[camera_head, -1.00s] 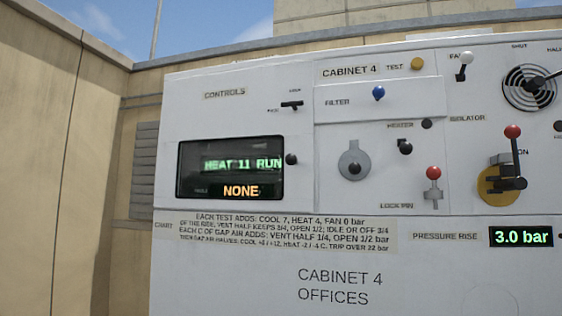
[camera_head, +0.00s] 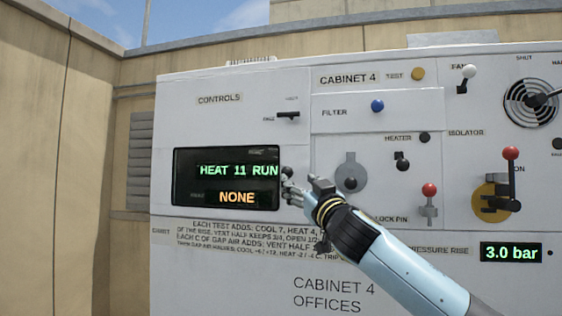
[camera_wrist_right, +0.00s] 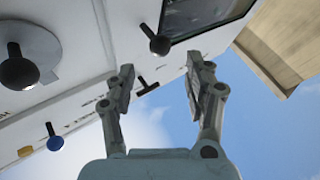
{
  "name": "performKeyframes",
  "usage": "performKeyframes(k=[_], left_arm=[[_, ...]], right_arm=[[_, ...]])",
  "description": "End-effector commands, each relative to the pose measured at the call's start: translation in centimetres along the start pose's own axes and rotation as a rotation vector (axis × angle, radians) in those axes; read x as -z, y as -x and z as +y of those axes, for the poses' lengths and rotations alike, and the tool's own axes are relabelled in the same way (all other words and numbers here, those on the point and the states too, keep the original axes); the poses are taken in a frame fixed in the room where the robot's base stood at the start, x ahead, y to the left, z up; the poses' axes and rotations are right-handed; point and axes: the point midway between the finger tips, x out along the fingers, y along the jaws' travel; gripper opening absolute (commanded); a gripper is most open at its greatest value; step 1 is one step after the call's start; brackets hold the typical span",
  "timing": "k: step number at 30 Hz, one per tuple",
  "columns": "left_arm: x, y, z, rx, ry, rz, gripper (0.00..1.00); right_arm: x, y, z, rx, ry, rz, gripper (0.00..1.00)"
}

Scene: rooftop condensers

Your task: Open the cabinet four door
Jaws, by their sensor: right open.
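Cabinet 4 (camera_head: 210,265) is a white unit, and its panels look shut. Its left panel, marked CONTROLS, carries a dark screen (camera_head: 226,180) reading HEAT 11 RUN and NONE. A small black knob (camera_head: 288,171) sits at the screen's right edge; it also shows in the right wrist view (camera_wrist_right: 159,44). My right gripper (camera_head: 301,184) is open and empty in front of the panel, just below and right of that knob. In the wrist view its two fingers (camera_wrist_right: 160,72) stand apart with nothing between them. My left gripper is not in view.
Right of the gripper are a black knob on a grey plate (camera_head: 351,160), a red-topped lock pin (camera_head: 429,191) and a red-topped isolator lever (camera_head: 510,153) by ON. A blue filter knob (camera_head: 377,106) is above. A beige wall (camera_head: 60,180) stands left.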

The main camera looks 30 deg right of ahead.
Motion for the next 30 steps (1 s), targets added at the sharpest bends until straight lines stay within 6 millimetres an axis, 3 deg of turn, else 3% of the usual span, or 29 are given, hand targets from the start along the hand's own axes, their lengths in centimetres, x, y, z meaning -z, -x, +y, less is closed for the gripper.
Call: performKeyframes(k=[3, 10, 15, 23, 30], left_arm=[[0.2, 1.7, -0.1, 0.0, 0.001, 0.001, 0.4], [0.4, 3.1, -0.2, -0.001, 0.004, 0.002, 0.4], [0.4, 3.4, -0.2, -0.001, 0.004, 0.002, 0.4], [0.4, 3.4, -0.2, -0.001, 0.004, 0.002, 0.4], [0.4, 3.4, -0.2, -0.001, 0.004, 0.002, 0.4]], right_arm=[[0.5, -2.8, 0.1, -0.002, -0.005, -0.001, 0.53], [0.4, -6.5, 0.1, 0.0, -0.003, -0.003, 0.53], [0.3, -7.7, 0.1, 0.002, -0.003, -0.003, 0.53], [0.2, -7.8, 0.0, 0.003, -0.002, -0.003, 0.53], [0.2, -7.8, 0.0, 0.003, -0.002, -0.003, 0.24]])
